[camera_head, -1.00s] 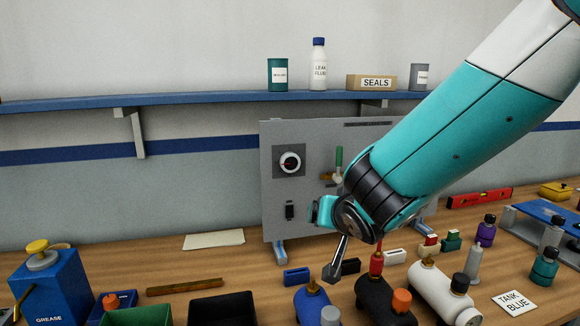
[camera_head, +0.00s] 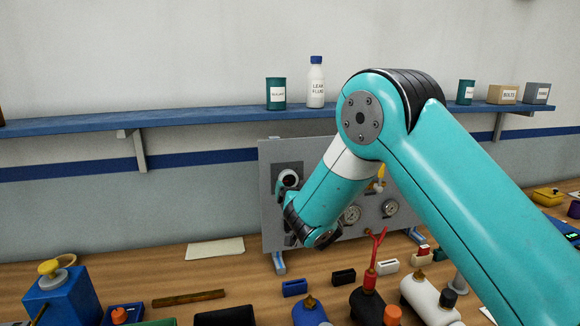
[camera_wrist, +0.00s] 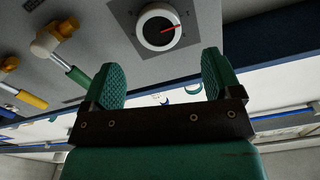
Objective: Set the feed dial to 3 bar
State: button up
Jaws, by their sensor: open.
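The dial (camera_wrist: 160,27) is a round white-rimmed knob on a dark square plate, with a red pointer that points right in the wrist view. Its scale marks are too small to read. My gripper (camera_wrist: 160,62) is open, its two green fingers apart and empty, with the dial beyond the gap between the fingertips. In the head view the dial (camera_head: 289,179) is partly covered by my wrist and gripper. The dial sits on a grey upright panel (camera_head: 268,215).
Two round gauges (camera_head: 351,214) and a yellow-handled valve (camera_head: 380,172) sit on the panel. In the wrist view, green- and yellow-handled levers (camera_wrist: 68,68) stand left of the gripper. Bottles and cylinders crowd the bench front. A blue shelf (camera_head: 215,115) runs above.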

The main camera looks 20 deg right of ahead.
aim_at(289, 180)
jog(key=w+p, duration=0.3)
jog(key=w, duration=0.3)
jog(key=shift+w, duration=0.3)
jog(key=shift+f, duration=0.1)
jog(key=c, duration=0.9)
